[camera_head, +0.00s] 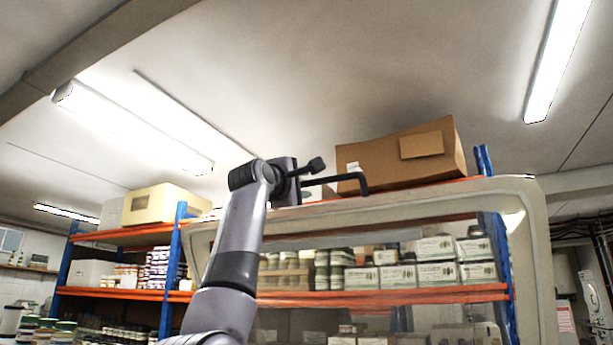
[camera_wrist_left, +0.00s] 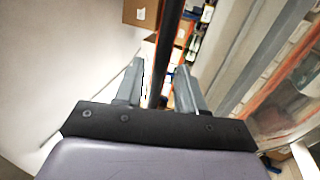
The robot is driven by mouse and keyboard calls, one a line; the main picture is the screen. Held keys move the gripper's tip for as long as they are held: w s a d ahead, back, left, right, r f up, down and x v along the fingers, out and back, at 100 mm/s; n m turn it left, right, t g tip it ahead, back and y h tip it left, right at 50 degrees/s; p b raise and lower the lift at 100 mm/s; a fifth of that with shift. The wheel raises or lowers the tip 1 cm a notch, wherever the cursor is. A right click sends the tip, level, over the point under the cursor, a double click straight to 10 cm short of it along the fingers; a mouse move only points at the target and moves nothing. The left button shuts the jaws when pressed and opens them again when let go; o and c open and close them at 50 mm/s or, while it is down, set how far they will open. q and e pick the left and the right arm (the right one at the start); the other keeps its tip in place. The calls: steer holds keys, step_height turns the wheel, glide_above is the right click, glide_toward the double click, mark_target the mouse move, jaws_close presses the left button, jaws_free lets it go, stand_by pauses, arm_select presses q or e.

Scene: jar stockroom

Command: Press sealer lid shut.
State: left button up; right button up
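The sealer lid (camera_head: 430,206) is a large pale frame with a clear window, standing raised and tilted in the head view. A black bar handle (camera_head: 350,178) is at its top edge. My left gripper (camera_head: 306,188) is up at this handle, reached by my grey arm from below. In the left wrist view my left gripper (camera_wrist_left: 160,88) has its two grey fingers apart, with the dark handle bar (camera_wrist_left: 170,45) running between them. Gaps show on both sides of the bar. The sealer's lower body is out of view. My right gripper is not in view.
Behind the lid stands a blue and orange shelf rack (camera_head: 170,270) with white boxes and jars. A large cardboard box (camera_head: 390,165) and a cream bin (camera_head: 160,204) sit on top. The ceiling carries strip lights (camera_head: 555,60). Air above the lid looks free.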

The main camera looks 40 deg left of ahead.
arm_select(q)
steer(key=shift+p+x, duration=0.9)
steer(key=shift+x, duration=0.6)
jaws_close()
steer(key=shift+f, duration=0.2)
